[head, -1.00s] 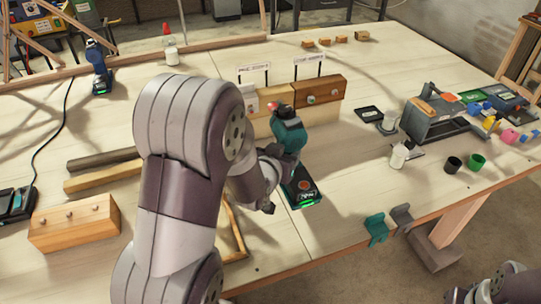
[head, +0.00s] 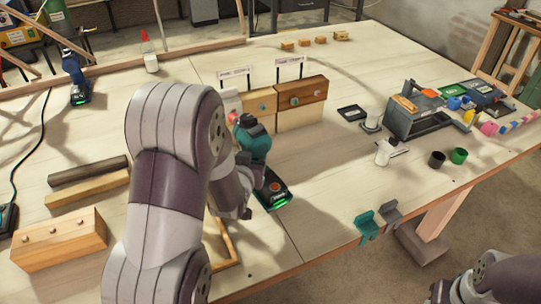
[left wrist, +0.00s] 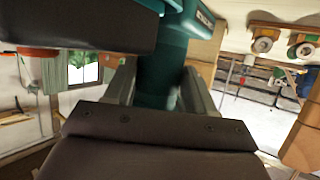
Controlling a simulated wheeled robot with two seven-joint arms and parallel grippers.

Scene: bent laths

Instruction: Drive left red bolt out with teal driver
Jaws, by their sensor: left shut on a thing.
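The teal driver (head: 255,145) stands upright, its black base with a green light (head: 274,192) low over or on the bench. A red tip (head: 233,118) shows at its head, near the pale left end of the board. My left gripper (head: 243,190) is shut on the driver's grip; the teal grip (left wrist: 163,75) passes between the fingers in the left wrist view. The board has a light wooden block (head: 260,101) and a dark brown block (head: 301,92), each with a round bolt head. No red left bolt can be made out. My right gripper (head: 440,291) is cut off at the bottom edge.
A grey toolbox (head: 415,118), a white bottle (head: 383,153) and cups stand at the right. Teal and grey brackets (head: 367,226) are on the front edge. A blue driver (head: 75,75) stands at the back left. A wooden block with bolts (head: 60,240) lies at the left.

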